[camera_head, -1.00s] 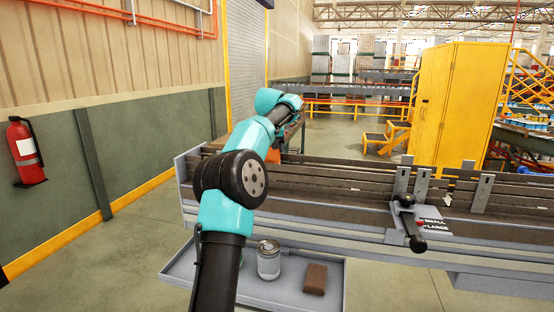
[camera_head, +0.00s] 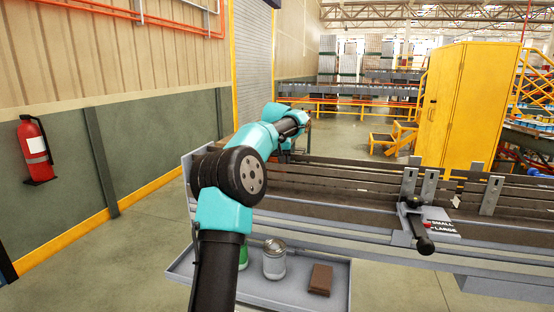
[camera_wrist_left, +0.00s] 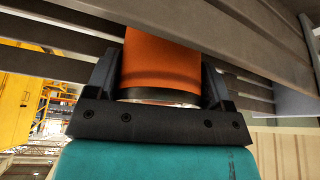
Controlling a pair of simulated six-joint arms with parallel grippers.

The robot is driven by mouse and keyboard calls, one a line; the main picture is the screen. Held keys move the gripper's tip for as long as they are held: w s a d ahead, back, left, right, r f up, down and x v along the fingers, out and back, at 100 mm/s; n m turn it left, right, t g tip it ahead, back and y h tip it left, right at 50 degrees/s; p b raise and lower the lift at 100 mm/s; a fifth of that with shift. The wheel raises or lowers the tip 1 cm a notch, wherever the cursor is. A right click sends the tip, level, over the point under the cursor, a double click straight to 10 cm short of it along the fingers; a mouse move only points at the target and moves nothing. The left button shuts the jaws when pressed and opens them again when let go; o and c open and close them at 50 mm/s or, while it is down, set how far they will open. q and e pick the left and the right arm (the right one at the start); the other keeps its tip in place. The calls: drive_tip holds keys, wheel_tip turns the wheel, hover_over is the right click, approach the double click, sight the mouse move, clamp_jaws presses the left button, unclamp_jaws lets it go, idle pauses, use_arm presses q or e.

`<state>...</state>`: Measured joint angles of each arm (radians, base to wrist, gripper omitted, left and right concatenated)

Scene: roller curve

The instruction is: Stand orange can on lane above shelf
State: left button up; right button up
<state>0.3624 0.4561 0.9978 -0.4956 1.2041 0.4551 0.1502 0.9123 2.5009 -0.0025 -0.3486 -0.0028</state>
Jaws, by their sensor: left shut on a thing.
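The orange can (camera_wrist_left: 162,58) is between the fingers of my left gripper (camera_wrist_left: 160,82) in the left wrist view, its rimmed end close to the palm. My left gripper is shut on it. Grey rails pass close by the can there; I cannot tell if it touches them. In the head view my arm hides the can and fingers. The lane (camera_head: 330,196) is a long dark channel with grey sides across the middle. The grey shelf (camera_head: 300,301) is below it at the front. My right gripper is not in view.
On the shelf are a silver-lidded can (camera_head: 274,259), a brown block (camera_head: 320,279) and a partly hidden green can (camera_head: 243,256). A black-handled lever (camera_head: 418,224) and upright grey brackets (camera_head: 429,187) stand along the lane to the right. The lane between arm and brackets looks clear.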

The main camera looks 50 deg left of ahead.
use_arm(q)
drive_tip(key=shift+f, duration=0.1)
drive_tip(key=o, duration=1)
drive_tip(key=v, duration=1.2)
